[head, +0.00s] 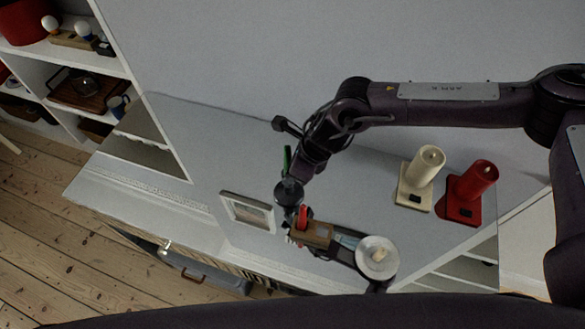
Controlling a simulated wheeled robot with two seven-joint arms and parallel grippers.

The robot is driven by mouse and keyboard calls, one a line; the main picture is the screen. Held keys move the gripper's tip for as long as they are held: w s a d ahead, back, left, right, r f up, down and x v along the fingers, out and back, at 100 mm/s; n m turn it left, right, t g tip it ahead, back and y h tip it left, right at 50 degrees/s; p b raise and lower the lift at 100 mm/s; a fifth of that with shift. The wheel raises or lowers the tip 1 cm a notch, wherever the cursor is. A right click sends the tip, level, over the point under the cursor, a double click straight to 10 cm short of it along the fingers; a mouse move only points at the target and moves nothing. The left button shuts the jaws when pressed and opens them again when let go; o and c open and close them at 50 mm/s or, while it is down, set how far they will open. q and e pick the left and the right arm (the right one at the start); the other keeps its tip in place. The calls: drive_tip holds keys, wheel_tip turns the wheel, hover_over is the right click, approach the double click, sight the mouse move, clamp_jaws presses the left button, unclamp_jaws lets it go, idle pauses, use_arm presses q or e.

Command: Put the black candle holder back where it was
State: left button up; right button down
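A dark, rounded candle holder (287,192) with a slim green candle (287,160) shows near the middle of the head view, over the grey top of a low cabinet (225,150). My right gripper (299,178) reaches down from the upper right, with its tip right at the holder. Dark fingers and dark holder blend together, so I cannot tell whether the fingers are closed on it, nor whether the holder touches the top.
Just below stand a small red object (302,214) and a brown block (312,233). The cabinet top's left part is clear.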

drive_tip(key=c, duration=1)
unclamp_jaws()
drive_tip(key=shift+c, duration=0.2)
